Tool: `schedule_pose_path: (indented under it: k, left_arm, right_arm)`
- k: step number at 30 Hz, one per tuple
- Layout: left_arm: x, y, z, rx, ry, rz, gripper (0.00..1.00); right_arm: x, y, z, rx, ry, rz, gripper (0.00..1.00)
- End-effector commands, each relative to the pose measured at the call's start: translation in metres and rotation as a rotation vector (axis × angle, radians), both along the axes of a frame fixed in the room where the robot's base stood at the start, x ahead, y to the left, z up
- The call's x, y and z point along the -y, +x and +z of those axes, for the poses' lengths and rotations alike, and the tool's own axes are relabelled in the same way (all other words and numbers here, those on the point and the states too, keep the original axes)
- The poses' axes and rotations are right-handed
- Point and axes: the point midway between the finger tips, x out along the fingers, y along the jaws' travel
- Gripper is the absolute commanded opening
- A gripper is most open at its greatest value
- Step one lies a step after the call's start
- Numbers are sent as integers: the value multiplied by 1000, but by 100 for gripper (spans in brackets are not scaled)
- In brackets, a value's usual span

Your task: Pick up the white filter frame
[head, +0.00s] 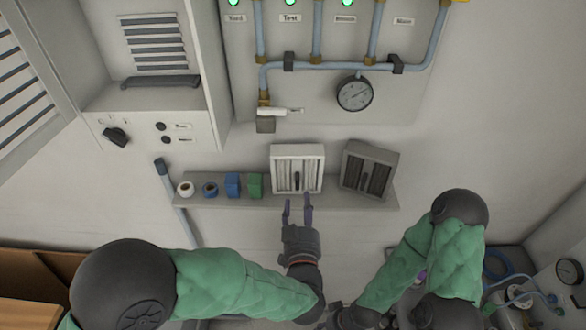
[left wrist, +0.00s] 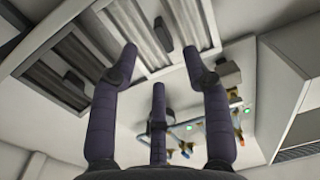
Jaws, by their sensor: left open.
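The white filter frame (head: 297,169) stands upright on the wall shelf, with pleated panels and a dark handle at its front. My left gripper (head: 298,203) is just below and in front of it, fingers open and pointing up toward its lower edge. Nothing is between the fingers. In the left wrist view the open fingers (left wrist: 160,55) reach up towards the slatted white frame (left wrist: 186,22); whether they touch it I cannot tell. My right gripper (head: 338,316) is low at the bottom edge, partly cut off, and its fingers are not clear.
A grey filter frame (head: 368,170) stands tilted just right of the white one. Several tape rolls and blue and green items (head: 232,185) stand to its left on the shelf (head: 330,200). Pipes and a gauge (head: 354,93) are on the panel above. A cabinet (head: 150,60) is at upper left.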

Motion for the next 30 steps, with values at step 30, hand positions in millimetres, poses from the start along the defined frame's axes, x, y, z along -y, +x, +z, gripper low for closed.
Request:
schedule_pose_path:
  k: [30]
  left_arm:
    - [-5,76,-3,-2,0,-2,39]
  right_arm:
    - [0,0,12,1,0,0,42]
